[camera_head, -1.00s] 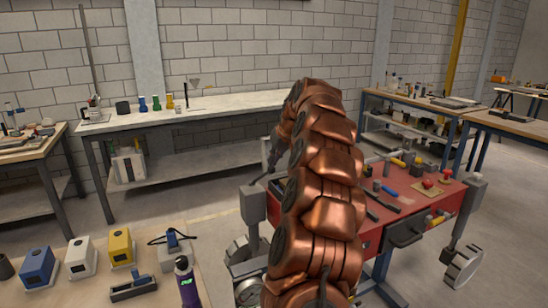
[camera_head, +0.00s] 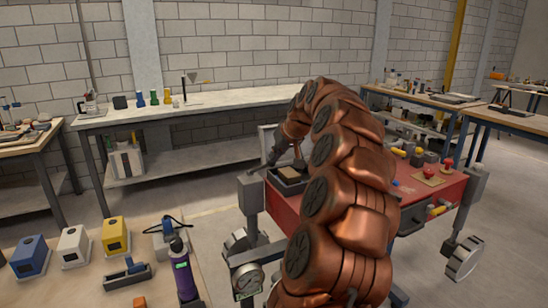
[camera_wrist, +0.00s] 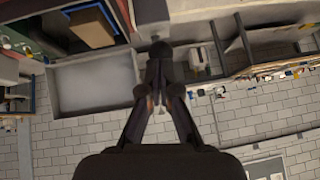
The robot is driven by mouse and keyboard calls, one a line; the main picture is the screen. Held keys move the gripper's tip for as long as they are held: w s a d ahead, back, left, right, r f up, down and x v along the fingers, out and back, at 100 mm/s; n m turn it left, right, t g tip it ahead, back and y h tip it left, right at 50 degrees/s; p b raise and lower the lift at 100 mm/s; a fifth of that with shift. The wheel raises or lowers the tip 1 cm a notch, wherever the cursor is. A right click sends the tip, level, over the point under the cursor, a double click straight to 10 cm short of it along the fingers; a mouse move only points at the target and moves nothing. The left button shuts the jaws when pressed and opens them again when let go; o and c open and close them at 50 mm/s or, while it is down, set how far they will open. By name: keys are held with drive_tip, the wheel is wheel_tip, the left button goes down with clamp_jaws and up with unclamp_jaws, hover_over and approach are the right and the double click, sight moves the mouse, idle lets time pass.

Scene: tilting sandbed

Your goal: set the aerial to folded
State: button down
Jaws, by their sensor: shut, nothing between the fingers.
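I cannot pick out the aerial with certainty in either view; my arm hides the middle of the red cart top. My gripper (camera_head: 268,167) is a small dark shape at the cart's back left, beside a dark tray (camera_head: 290,188) with a brown surface inside. In the wrist view my gripper (camera_wrist: 160,50) has its fingertips together, with nothing seen between them. The tray's brown part (camera_wrist: 92,27) shows there at upper left, apart from the fingertips.
The red cart (camera_head: 435,190) carries a red button (camera_head: 429,171) and small tools on its right. A long white bench (camera_head: 215,107) stands along the wall behind. A near table at lower left holds blue, white and yellow boxes (camera_head: 116,236). Floor is clear between bench and near table.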

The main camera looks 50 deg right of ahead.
drive_tip(key=s+a+f+t+h+b, duration=0.1)
drive_tip(key=s+f+t+b, duration=0.3)
drive_tip(key=f+b, duration=0.5)
drive_tip(key=b, duration=0.4)
drive_tip(key=shift+s+a+f, duration=0.15)
drive_tip(key=shift+a+f, duration=0.15)
drive_tip(key=w+r+v, duration=0.1)
drive_tip(key=r+v, duration=0.1)
drive_tip(key=v, duration=1.1)
drive_tip(key=shift+d, duration=0.35)
drive_tip(key=shift+w+r, duration=0.1)
